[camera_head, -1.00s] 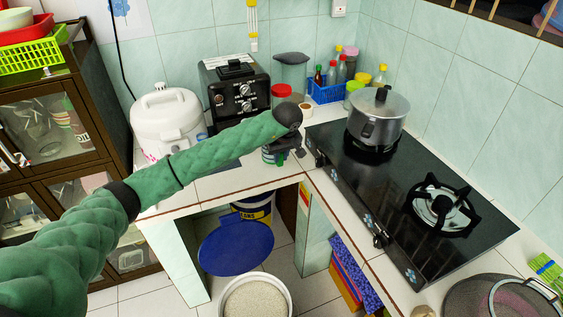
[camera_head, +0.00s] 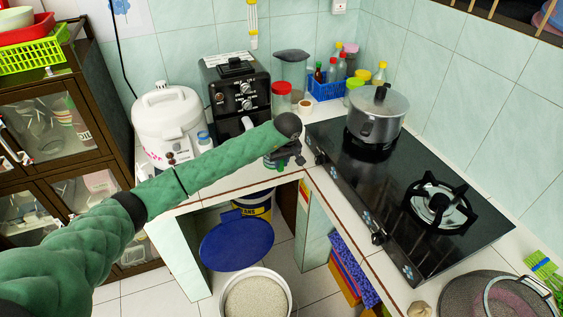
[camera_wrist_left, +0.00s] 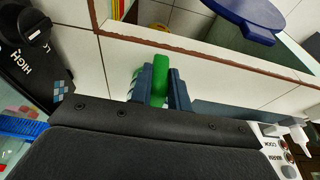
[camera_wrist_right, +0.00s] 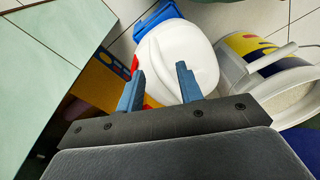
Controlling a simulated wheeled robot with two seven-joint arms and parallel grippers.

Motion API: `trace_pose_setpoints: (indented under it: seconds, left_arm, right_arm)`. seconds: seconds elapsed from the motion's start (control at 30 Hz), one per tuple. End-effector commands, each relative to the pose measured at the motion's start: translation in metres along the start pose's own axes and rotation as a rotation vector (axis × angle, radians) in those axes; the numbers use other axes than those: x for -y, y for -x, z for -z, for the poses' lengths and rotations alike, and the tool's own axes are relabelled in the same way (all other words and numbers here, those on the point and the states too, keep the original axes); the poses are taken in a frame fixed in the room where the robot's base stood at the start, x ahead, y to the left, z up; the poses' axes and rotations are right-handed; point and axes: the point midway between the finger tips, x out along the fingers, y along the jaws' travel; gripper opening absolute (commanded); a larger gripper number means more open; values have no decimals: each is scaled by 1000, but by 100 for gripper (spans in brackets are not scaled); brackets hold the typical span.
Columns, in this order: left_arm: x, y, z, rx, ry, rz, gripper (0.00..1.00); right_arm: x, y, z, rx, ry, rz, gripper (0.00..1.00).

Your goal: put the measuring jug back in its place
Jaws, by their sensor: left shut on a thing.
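My left gripper (camera_head: 289,157) is low over the counter between the rice cooker and the stove. In the left wrist view its fingers (camera_wrist_left: 160,75) are shut on a green thing (camera_wrist_left: 160,82). Only a small part of this green thing (camera_head: 268,162) shows below the arm in the head view. I cannot tell whether it is part of the measuring jug; its lower part is hidden. A clear container with a dark lid (camera_head: 291,68) stands at the back. My right gripper (camera_wrist_right: 160,74) is open and empty in the right wrist view, and is out of the head view.
The black stove (camera_head: 385,190) carries a lidded pot (camera_head: 377,118). A blue basket of bottles (camera_head: 325,88) and a red-lidded jar (camera_head: 281,98) stand in the corner. Counter tiles between are partly free.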

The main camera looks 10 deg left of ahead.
Motion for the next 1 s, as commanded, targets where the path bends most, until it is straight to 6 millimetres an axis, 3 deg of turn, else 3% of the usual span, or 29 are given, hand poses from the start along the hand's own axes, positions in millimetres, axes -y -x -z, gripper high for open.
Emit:
trace_pose_setpoints:
  seconds: [0.3, 0.33, 0.4, 0.43, 0.87, 1.0]
  left_arm:
    - [0, -2, 0, 0, 0, 0, 0]
    - [0, -2, -1, 0, 0, 0, 24]
    - [0, -2, 0, 0, 0, 0, 37]
    - [0, -2, -1, 0, 0, 0, 40]
    - [0, 0, 0, 0, 0, 0, 40]
    - [0, 4, 0, -1, 0, -1, 40]
  right_arm:
    - [1, 4, 1, 5, 0, 1, 36]
    - [2, 6, 2, 5, 0, 2, 36]
    - [2, 9, 4, 1, 0, 2, 36]
    - [2, 10, 5, -1, 0, 2, 36]
    - [3, 7, 5, -7, -1, 3, 36]
    - [1, -8, -5, 11, -1, 1, 36]
